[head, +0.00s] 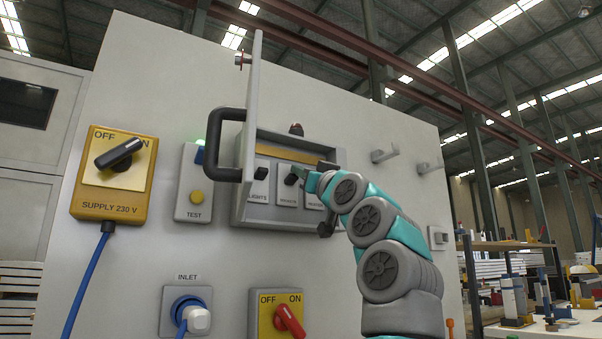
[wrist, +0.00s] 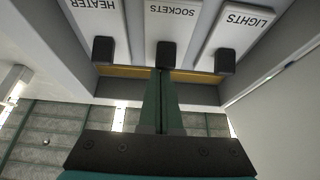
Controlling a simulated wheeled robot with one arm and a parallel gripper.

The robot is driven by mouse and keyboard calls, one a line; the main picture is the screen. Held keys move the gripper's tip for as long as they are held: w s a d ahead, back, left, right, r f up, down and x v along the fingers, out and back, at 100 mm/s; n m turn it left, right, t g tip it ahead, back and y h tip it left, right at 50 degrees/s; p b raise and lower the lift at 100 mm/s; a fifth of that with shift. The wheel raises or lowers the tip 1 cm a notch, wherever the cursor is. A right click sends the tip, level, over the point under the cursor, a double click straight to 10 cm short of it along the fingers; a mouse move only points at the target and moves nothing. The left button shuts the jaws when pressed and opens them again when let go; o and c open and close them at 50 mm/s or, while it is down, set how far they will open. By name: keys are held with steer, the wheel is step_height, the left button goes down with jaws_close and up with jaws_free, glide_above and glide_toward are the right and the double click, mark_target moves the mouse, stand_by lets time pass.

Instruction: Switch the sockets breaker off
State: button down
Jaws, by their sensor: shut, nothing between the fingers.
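The breaker box (head: 243,212) is on the grey panel with its door (head: 250,110) swung open. Inside are three breakers, labelled LIGHTS, SOCKETS and HEATER, upside down in the wrist view. The sockets breaker (wrist: 172,18) is in the middle, and its black lever (wrist: 166,54) is at the end away from its label, level with the levers beside it. The sockets lever also shows in the head view (head: 291,179). My gripper (wrist: 160,74) is shut and empty, its fingertips right at the sockets lever; whether they touch cannot be told. In the head view my gripper (head: 299,170) partly covers the box.
The lights lever (wrist: 225,61) and heater lever (wrist: 103,49) flank the sockets lever closely. The open door stands left of my gripper. A yellow supply switch (head: 110,175), a test button (head: 196,197) and a red-handled switch (head: 288,318) are also on the panel.

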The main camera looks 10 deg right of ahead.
steer(key=shift+f+t+y+b, duration=0.3)
steer(key=shift+f+t+b, duration=0.25)
steer(key=shift+t+b, duration=0.55)
stand_by(1.1)
steer(key=shift+w+f+b, duration=0.1)
steer(key=shift+f+b, duration=0.1)
steer(key=shift+b, duration=0.1)
steer(key=shift+f, duration=0.3)
steer(key=shift+r, duration=0.15)
steer(key=b+v, duration=0.5)
steer(key=v, duration=0.3)
stand_by(1.0)
stand_by(0.6)
